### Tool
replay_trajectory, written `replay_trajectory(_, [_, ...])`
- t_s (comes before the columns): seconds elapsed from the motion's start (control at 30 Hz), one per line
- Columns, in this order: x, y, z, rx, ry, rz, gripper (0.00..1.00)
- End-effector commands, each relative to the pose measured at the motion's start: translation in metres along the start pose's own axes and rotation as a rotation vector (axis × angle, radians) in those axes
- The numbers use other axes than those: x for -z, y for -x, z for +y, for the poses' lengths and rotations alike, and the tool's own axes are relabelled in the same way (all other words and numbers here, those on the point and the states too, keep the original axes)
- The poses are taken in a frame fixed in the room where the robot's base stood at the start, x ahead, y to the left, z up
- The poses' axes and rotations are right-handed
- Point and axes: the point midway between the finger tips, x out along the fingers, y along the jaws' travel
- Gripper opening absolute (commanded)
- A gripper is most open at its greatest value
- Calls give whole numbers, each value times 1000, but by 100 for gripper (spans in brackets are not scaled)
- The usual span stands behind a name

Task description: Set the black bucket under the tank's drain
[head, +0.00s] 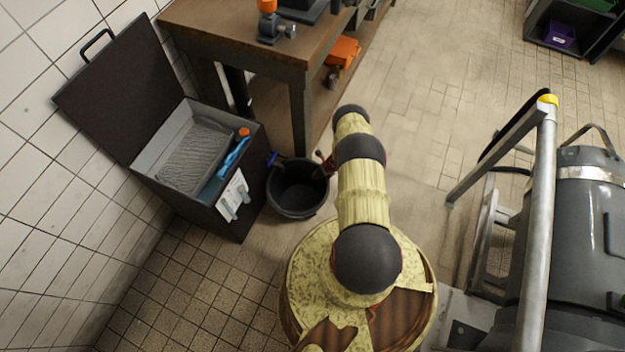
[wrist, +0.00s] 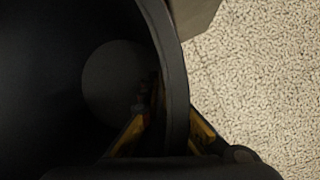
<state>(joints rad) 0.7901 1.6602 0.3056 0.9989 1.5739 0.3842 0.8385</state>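The black bucket (head: 297,190) stands upright, low beside the dark tank (head: 236,207), whose lid is raised. A small blue-handled drain tap (head: 272,158) sticks out of the tank's right side, over or close to the bucket's left rim. My gripper (head: 324,165) is at the bucket's right rim, partly hidden by my arm. In the wrist view, the bucket's curved wall (wrist: 172,60) passes between my two yellow fingers (wrist: 170,125). One finger is inside the bucket and one outside, closed in on the wall. Whether the bucket's base touches the floor is hard to tell.
A workbench (head: 228,32) with metal legs stands behind the bucket. A blue-handled brush (head: 234,155) lies in the tank's top. A railing (head: 536,210) and grey machine (head: 585,240) are on the right. Open floor (head: 420,110) lies between bench and railing.

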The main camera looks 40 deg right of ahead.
Motion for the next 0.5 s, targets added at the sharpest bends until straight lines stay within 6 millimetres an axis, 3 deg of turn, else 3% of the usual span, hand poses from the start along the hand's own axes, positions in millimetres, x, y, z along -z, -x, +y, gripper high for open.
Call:
replay_trajectory(0.2, [-16,-7,5,1,3,-3,0])
replay_trajectory(0.37, [-1,-33,1,0,-1,0,0])
replay_trajectory(0.5, [0,-39,-2,1,-1,-2,0])
